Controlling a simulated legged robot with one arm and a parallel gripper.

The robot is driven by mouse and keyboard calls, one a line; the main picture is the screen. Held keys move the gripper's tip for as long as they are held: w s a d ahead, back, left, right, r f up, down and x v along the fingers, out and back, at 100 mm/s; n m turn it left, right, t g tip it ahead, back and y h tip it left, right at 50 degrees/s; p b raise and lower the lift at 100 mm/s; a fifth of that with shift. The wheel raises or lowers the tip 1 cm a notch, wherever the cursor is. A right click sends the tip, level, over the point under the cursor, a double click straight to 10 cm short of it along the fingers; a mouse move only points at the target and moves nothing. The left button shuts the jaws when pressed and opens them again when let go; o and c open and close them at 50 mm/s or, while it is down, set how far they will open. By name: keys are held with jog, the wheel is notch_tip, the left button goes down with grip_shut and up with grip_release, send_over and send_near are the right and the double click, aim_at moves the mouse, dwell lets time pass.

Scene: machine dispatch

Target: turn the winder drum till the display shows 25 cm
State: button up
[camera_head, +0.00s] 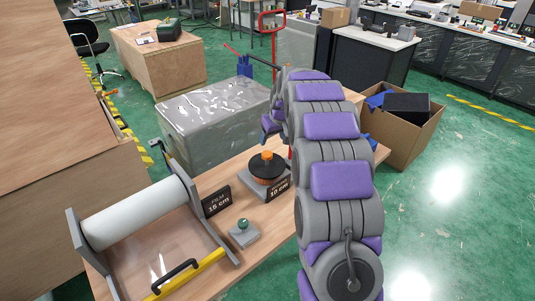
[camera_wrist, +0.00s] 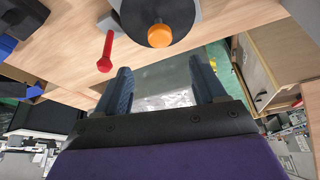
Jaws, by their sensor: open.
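The winder drum (camera_head: 267,168) stands on the wooden table, a black disc with an orange knob (camera_head: 267,155) on top. A black display (camera_head: 279,188) in front of it reads 10 cm; its upper line is hard to read. The drum (camera_wrist: 150,15) and its orange knob (camera_wrist: 159,36) also show at the top of the wrist view. My gripper (camera_head: 270,123) hangs behind the drum, partly hidden by my arm. In the wrist view my gripper (camera_wrist: 160,66) is open and empty, its fingers apart from the knob.
A film roll (camera_head: 134,212) in a frame with a yellow bar (camera_head: 185,275) is at the left; its sign (camera_head: 216,201) reads FILM 15 cm. A green button (camera_head: 243,224) sits on a grey block. A red-tipped lever (camera_wrist: 106,50) is beside the drum. A cardboard box (camera_head: 403,135) stands right.

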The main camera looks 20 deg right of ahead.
aim_at(267, 153)
jog(key=b+x, duration=0.1)
jog(key=x, duration=1)
jog(key=shift+w+f+b, duration=0.1)
jog(key=shift+f+b, duration=0.05)
jog(key=shift+b, duration=0.25)
grip_shut()
